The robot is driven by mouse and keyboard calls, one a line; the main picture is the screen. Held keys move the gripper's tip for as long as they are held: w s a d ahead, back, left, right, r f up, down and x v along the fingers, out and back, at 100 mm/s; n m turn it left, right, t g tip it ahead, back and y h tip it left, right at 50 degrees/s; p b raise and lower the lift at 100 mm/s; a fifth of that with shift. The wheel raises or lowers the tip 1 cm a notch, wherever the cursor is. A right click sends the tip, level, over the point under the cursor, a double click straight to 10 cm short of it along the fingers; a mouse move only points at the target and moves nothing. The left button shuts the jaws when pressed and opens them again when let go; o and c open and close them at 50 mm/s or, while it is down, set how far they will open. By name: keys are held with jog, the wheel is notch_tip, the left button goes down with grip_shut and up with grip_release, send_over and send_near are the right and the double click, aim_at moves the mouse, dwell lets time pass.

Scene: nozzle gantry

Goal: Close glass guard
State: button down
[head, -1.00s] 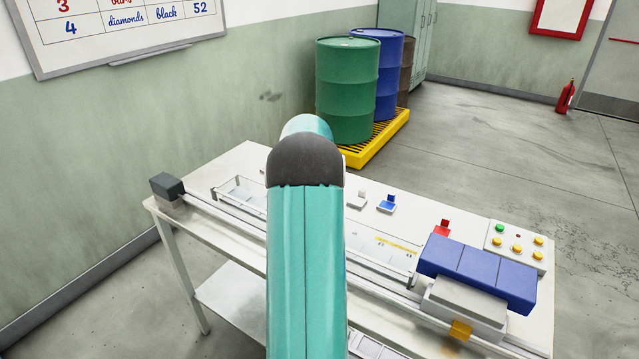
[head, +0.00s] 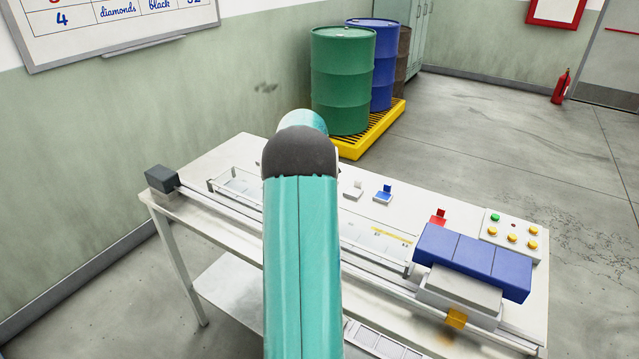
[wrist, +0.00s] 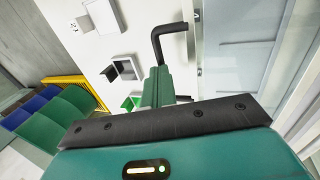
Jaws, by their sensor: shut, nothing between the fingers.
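My gripper (wrist: 155,82) shows in the wrist view as green fingers, shut with nothing between them. A black angular handle (wrist: 157,48) is right at the fingers; part of it is hidden behind them. I cannot tell whether they touch. Its legs run right to the dark edge of a clear, greyish pane (wrist: 235,45), which looks like the glass guard. In the head view my arm hides the gripper, the handle and the middle of the table. A long, low clear-walled frame (head: 407,268) shows on both sides of the arm. I cannot tell how far open the guard is.
The white table (head: 225,160) carries a rail with a blue block (head: 470,258), a button panel (head: 513,237), and small white, blue (head: 383,195) and red (head: 438,217) pieces. Green (head: 342,80) and blue drums stand behind on a yellow pallet (head: 372,138).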

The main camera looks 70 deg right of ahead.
jog(key=v, duration=1.3)
jog(key=shift+r, duration=0.4)
jog(key=shift+a, duration=0.1)
jog(key=w+a+r+t, duration=0.1)
jog(key=w+a+r, duration=0.25)
jog(key=a, duration=0.75)
jog(key=w+a+r+n+t, duration=0.15)
jog(key=w+a, duration=0.35)
jog(key=a, duration=0.6)
jog(key=w+a+r+m+t, duration=0.1)
jog(key=w+a+r, duration=0.25)
jog(key=a, duration=0.75)
jog(key=s+a+f+t+y, duration=0.1)
jog(key=s+a, duration=0.2)
jog(key=a, duration=0.6)
jog(key=s+a+f+n+y, duration=0.1)
jog(key=s+a, duration=0.3)
jog(key=a, duration=0.5)
jog(key=s+a+f+t+y, duration=0.1)
jog(key=s+a+f, duration=0.2)
jog(key=a, duration=0.7)
jog(key=shift+s+t+y, duration=0.3)
jog(key=shift+s+t, duration=0.05)
jog(key=shift+s, duration=0.2)
jog(key=shift+f, duration=0.1)
